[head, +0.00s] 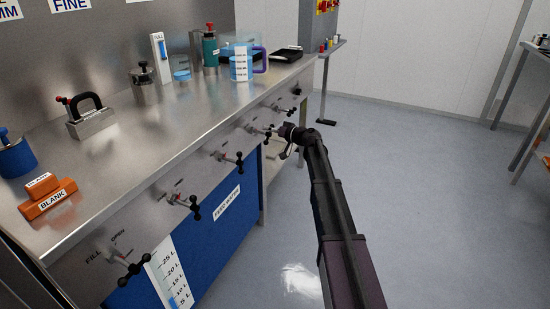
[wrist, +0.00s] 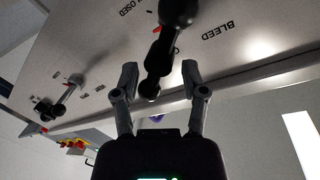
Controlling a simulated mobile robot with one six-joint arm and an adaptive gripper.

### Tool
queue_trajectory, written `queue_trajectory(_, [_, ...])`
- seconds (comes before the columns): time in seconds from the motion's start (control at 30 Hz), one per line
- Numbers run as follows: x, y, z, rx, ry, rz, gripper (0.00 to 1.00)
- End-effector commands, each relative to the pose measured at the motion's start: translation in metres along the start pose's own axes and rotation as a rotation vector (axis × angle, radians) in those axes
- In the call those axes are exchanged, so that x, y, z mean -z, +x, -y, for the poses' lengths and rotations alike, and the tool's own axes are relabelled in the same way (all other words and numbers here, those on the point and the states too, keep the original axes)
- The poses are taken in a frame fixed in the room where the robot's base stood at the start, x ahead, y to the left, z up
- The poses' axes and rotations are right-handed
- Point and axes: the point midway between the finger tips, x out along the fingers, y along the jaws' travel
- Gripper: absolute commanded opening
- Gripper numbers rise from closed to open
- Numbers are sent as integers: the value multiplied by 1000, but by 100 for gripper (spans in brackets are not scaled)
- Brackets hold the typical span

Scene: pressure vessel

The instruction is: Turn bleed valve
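The bleed valve has a black handle with round knobs (wrist: 157,60) and sits on the steel panel beside a printed BLEED label (wrist: 217,30), seen upside down in the wrist view. A CLOSED label, partly cut off, is on its other side. My gripper (wrist: 160,75) is open, with one finger on each side of the handle's lower end. I cannot tell whether either finger touches it. In the head view my gripper (head: 288,138) is at the panel's far part, next to a valve handle (head: 268,131) that it partly hides.
Other black-handled valves line the panel, including the FILL valve (head: 128,265) and one nearer the middle (head: 185,203). Another handle (wrist: 45,108) shows at the left in the wrist view. The steel bench (head: 120,140) holds orange blanks (head: 48,198).

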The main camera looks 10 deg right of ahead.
Motion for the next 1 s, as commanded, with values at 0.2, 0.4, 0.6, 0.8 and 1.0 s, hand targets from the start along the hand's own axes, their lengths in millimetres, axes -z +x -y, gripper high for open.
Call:
queue_trajectory(0.2, [-1,-1,3,1,-124,-26,54])
queue_trajectory(0.4, [-2,-1,6,2,-238,-48,54])
queue_trajectory(0.6, [-3,-2,8,2,-351,-71,54])
queue_trajectory(0.8, [-4,-2,10,1,-464,-93,54])
queue_trajectory(1.0, [-5,-10,13,-1,-556,-111,54])
